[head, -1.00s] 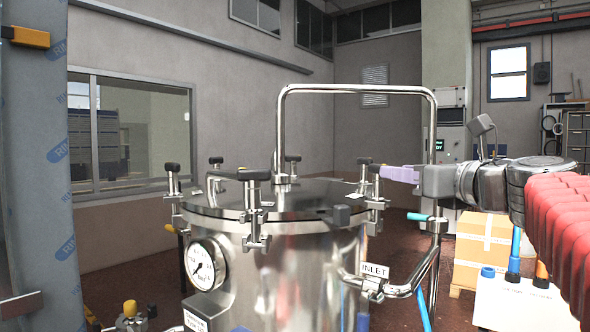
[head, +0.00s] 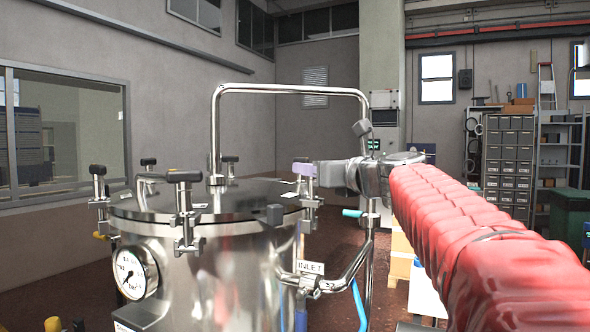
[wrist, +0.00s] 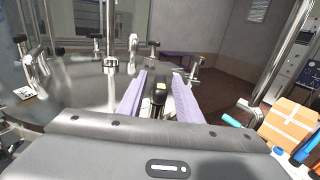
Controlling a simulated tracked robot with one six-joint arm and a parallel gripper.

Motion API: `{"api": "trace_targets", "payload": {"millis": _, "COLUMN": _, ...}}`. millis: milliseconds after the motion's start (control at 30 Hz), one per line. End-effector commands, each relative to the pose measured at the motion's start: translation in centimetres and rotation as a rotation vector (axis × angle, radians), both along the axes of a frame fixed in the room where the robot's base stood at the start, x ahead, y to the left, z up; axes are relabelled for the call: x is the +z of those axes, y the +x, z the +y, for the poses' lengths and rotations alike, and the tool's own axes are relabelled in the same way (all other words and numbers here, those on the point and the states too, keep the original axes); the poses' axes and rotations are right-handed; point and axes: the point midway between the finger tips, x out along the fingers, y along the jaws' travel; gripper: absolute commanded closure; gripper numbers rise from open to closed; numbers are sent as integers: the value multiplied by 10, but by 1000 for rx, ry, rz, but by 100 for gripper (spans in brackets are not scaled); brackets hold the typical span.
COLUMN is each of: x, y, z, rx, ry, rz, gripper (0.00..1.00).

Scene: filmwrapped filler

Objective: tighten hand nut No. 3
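Clamps with black hand nuts ring the lid; one hand nut (head: 184,177) faces me at the front. My gripper (head: 303,169), with purple fingers, is at the clamp (head: 309,199) on the lid's right edge. In the head view the fingers hide that nut. I cannot read its number.
A pressure gauge (head: 135,273) and an INLET pipe (head: 345,275) project from the vessel. A cardboard box (wrist: 294,122) stands on the floor at right. Shelving (head: 558,150) is at the far right.

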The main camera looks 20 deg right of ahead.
Motion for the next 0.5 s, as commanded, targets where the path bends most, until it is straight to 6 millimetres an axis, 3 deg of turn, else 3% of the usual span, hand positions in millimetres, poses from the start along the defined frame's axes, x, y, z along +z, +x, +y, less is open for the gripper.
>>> {"api": "trace_targets", "payload": {"millis": 433, "x": 0, "y": 0, "z": 0, "rx": 0, "ry": 0, "rz": 0, "gripper": 100}}
{"api": "trace_targets", "payload": {"millis": 500, "x": 0, "y": 0, "z": 0, "rx": 0, "ry": 0, "rz": 0, "gripper": 100}}
